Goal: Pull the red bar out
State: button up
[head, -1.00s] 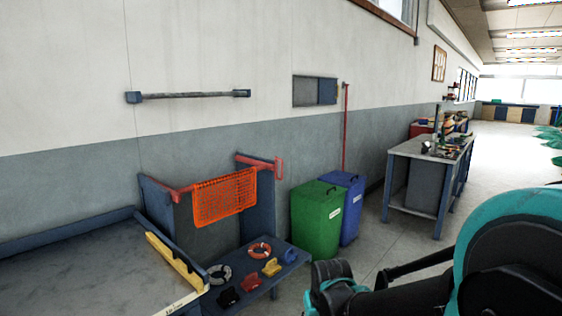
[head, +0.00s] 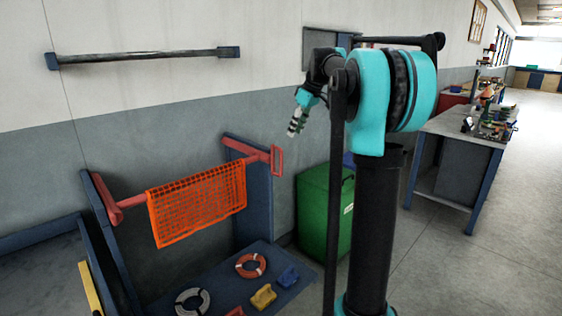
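The red bar (head: 126,202) lies across the top of a dark blue stand (head: 256,196), its two ends resting near the tops of the side panels. A red loop handle (head: 276,161) is on its right end. An orange net (head: 198,204) hangs from the bar and hides most of its middle. My gripper (head: 292,131) points down in front of the wall, above and right of the handle in the picture and apart from it. It appears empty. Its fingers are too small to tell open from shut.
A shelf (head: 225,290) below the net holds an orange-and-white ring (head: 251,265), a grey ring and small coloured blocks. A green bin (head: 313,212) stands right of the stand. A grey wall bar (head: 145,58) is above. A workbench (head: 455,125) stands further right, with clear floor before it.

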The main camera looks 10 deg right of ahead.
jog(key=w+r, duration=0.1)
send_over(281, 173)
jog(key=f, duration=1.5)
jog(key=shift+w+f, duration=0.35)
jog(key=shift+c, duration=0.3)
grip_shut()
